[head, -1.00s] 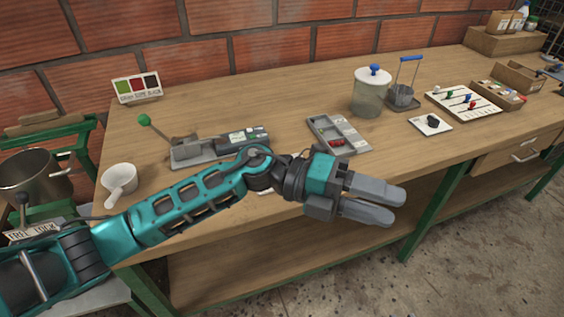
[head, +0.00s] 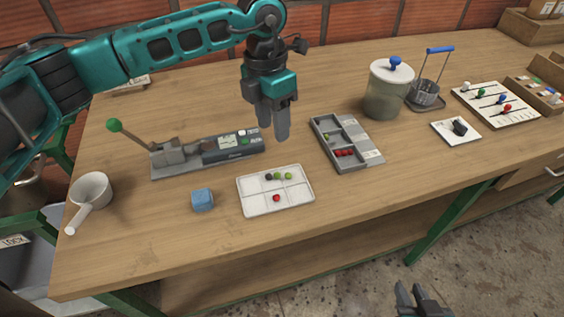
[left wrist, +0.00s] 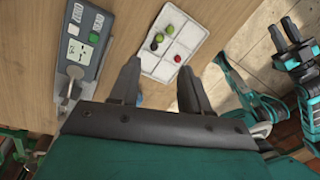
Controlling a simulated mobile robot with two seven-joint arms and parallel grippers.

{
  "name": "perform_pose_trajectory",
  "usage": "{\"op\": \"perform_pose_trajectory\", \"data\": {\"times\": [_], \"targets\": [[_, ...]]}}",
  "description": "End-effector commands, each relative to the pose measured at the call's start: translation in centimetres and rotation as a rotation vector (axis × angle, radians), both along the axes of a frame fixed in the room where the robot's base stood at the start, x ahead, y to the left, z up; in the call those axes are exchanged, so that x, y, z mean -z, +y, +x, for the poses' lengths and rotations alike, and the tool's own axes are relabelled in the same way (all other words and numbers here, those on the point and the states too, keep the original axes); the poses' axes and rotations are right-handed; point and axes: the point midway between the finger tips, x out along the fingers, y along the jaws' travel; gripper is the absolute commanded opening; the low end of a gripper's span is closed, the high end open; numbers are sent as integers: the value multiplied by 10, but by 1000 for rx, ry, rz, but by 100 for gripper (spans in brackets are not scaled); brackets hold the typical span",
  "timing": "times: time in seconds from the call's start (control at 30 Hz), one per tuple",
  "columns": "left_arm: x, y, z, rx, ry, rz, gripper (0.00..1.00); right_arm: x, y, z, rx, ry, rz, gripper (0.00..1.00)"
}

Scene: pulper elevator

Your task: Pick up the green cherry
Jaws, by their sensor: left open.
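A white divided tray (head: 250,203) lies on the bench. A bright green cherry (head: 288,175) sits in its far part, beside a darker green one (head: 277,176) and a black one (head: 269,177). A red cherry (head: 276,198) is nearer the front. The left wrist view also shows the bright green cherry (left wrist: 169,29), beyond the fingertips. My left gripper (head: 275,137) is open and empty, pointing down above the bench behind the tray. My right gripper (head: 414,292) is open and empty, low in front of the bench.
A grey compartment tray (head: 357,162) with red cherries stands right of the white tray. A blue cube (head: 202,199), a device with a green-knobbed lever (head: 170,156) and a white cup (head: 92,190) are to the left. A lidded jar (head: 386,95) stands behind.

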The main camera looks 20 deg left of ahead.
Motion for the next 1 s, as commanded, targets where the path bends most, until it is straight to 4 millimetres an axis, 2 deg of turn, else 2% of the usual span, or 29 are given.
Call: {"op": "perform_pose_trajectory", "data": {"times": [0.2, 0.3, 0.57, 0.8, 1.0], "targets": [[42, -4, -4, 1, 5, 0, 47, 5, 0, -8, 0, 20, 0, 28], [57, -5, -5, 0, 3, -1, 47, 6, 0, -9, 0, 22, -1, 28], [78, -7, -6, 2, 3, -3, 47, 5, 1, -9, -1, 22, 0, 28], [113, -8, -7, 1, 2, -2, 47, 3, 1, -7, -2, 18, 0, 28], [122, -9, -8, 2, 2, -3, 47, 2, 1, -5, -2, 12, 0, 28]]}}
